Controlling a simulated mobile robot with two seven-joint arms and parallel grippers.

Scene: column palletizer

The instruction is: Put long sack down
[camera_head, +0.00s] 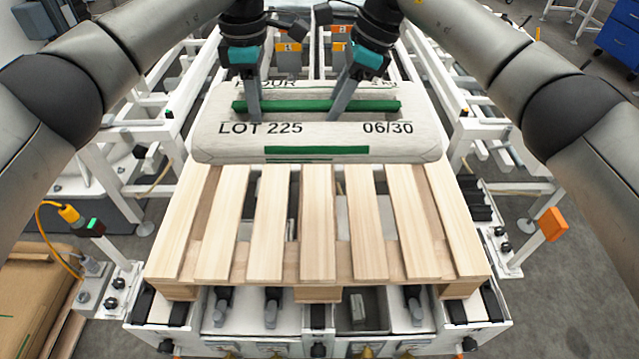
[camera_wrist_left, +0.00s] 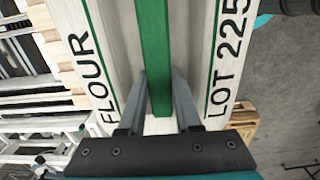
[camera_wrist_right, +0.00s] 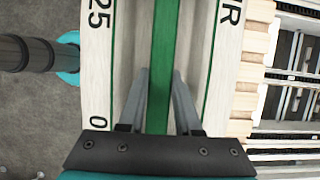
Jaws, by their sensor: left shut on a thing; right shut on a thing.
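The long sack (camera_head: 316,152) is pale, with a green raised strip along its top and the print "FLOUR", "LOT 225" and "06/30". It lies level across the far part of the wooden pallet (camera_head: 262,225); whether it touches the slats is unclear. My left gripper (camera_head: 254,117) is shut on the green strip near its left end. My right gripper (camera_head: 338,116) is shut on the same strip right of the middle. The sack also shows in the left wrist view (camera_wrist_left: 100,50) and in the right wrist view (camera_wrist_right: 98,65), with the strip between the fingers.
The pallet's near slats are bare. It rests on a white conveyor frame (camera_head: 495,335). White rails stand at both sides. An orange box on a post (camera_head: 552,224) is at right, and brown cardboard (camera_head: 35,290) lies at lower left.

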